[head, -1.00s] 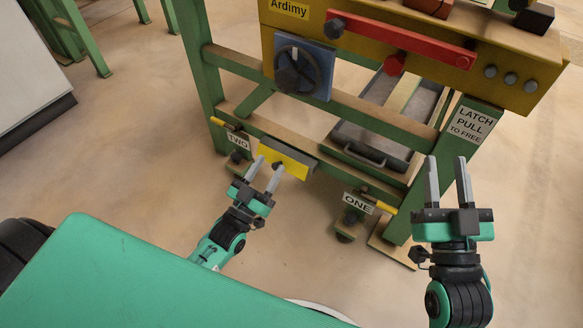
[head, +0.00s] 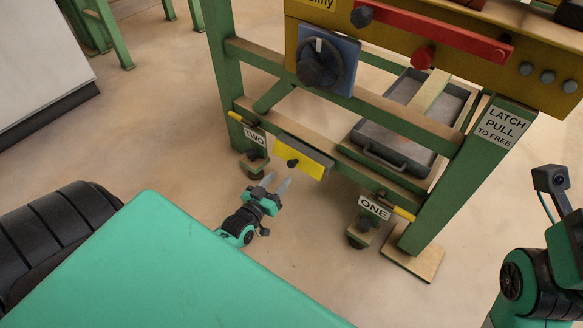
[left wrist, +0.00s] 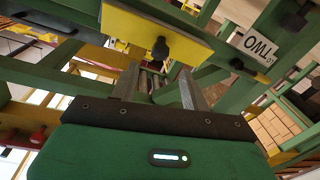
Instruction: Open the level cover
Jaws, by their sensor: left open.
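A yellow cover plate (head: 306,160) with a dark round knob (head: 292,163) sits on the low green crossbeam, between the labels TWO and ONE. I take it for the level cover; it looks closed. My left gripper (head: 277,181) is open and empty, just below and in front of the plate, apart from it. In the left wrist view the plate (left wrist: 125,27) and its knob (left wrist: 161,50) show above the open fingers (left wrist: 160,80). At the right edge of the head view only part of my right arm shows; its fingers are out of view.
Label TWO (head: 254,136) and label ONE (head: 374,208) hang beside yellow-handled latches. Above are a black handwheel (head: 320,64), a red bar (head: 435,30) and a grey tray (head: 395,145). A green leg (head: 460,185) stands right. The floor in front is clear.

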